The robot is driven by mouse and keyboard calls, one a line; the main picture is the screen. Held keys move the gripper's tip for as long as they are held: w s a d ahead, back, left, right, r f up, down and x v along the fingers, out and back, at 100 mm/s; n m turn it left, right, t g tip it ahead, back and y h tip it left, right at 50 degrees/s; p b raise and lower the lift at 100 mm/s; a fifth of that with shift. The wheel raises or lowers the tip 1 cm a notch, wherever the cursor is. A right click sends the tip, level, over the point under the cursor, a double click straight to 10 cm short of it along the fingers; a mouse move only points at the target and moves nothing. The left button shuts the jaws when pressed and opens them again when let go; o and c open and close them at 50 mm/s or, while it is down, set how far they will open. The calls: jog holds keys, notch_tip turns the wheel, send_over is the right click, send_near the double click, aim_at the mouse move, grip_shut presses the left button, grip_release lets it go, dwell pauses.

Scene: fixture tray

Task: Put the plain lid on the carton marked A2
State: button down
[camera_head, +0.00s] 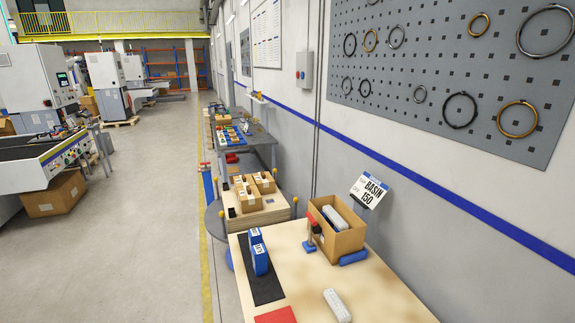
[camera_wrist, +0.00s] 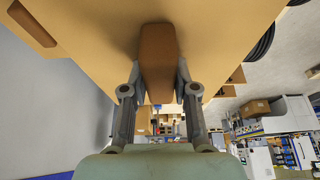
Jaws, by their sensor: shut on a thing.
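In the wrist view my gripper (camera_wrist: 160,88) is shut on a brown block-shaped grip (camera_wrist: 158,50). The grip stands on a broad tan panel (camera_wrist: 225,35) that fills the upper part of the view and looks like a lid. I cannot tell whether it is the plain one. My gripper does not show in the head view. There, tan cartons (camera_head: 249,202) stand together on a wooden-topped table (camera_head: 272,216) at the middle. Their labels are too small to read, so I cannot tell which is A2.
The nearest table (camera_head: 375,292) bears an open cardboard box (camera_head: 347,242), a blue upright case (camera_head: 259,259) on a black mat (camera_head: 264,288), a grey-white piece (camera_head: 337,305) and a red square (camera_head: 275,315). A wall runs along the right. The aisle floor (camera_head: 150,240) at left is clear.

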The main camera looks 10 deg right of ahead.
notch_tip(320, 180, up, 7)
jog(key=p, duration=0.4)
jog(key=shift+f, duration=0.15)
jog(key=w+a+f, duration=0.1)
jog(key=w+a, duration=0.1)
jog(key=w+a+b, duration=0.1)
jog(key=w+a, duration=0.1)
jog(key=w, duration=0.1)
jog(key=w+a+f, duration=0.1)
jog(key=w+a, duration=0.1)
jog(key=w, duration=0.1)
jog(key=shift+a+f+b, duration=0.3)
jog(key=shift+a+b, duration=0.05)
jog(key=shift+a, duration=0.05)
jog(key=w+a+f+m+b, duration=0.15)
jog(key=w+a, duration=0.35)
jog(key=a, duration=0.6)
jog(key=w+a+f+b, duration=0.15)
jog(key=w+a, duration=0.35)
jog(key=a, duration=0.6)
jog(key=w+a+f+m+b, duration=0.15)
jog(key=w+a, duration=0.25)
jog(key=a, duration=0.7)
jog(key=s+a+p+v, duration=0.1)
jog(key=p+v, duration=1.6)
jog(key=p, duration=0.3)
jog(key=shift+s+d+n+h, duration=0.2)
jog(key=shift+s+n+h, duration=0.1)
jog(key=shift+n+h, duration=0.1)
jog(key=shift+f, duration=0.1)
